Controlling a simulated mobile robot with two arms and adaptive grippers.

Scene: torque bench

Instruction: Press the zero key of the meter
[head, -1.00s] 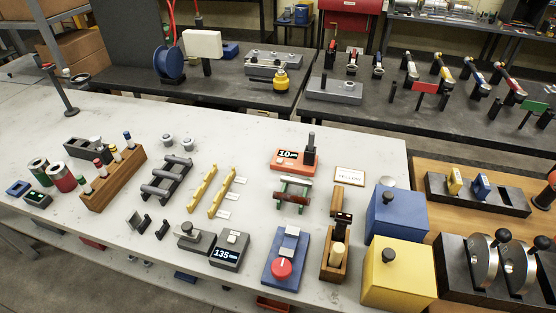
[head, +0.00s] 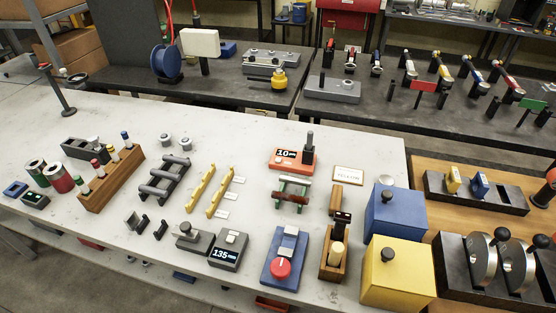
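A dark grey meter (head: 228,250) stands near the front edge of the white bench. Its lit display (head: 223,255) reads 135, with a unit too small to read. A pale key (head: 232,237) sits on its top face behind the display; any marking on it is too small to read. A second device, an orange one (head: 293,161) with a display reading 10, stands further back. I cannot read a zero label on either. Neither of my grippers is in view.
A grey block with a knob (head: 187,235) stands close left of the grey meter. A blue box with a red knob (head: 284,258) stands to its right. Yellow rails (head: 198,192) lie behind it.

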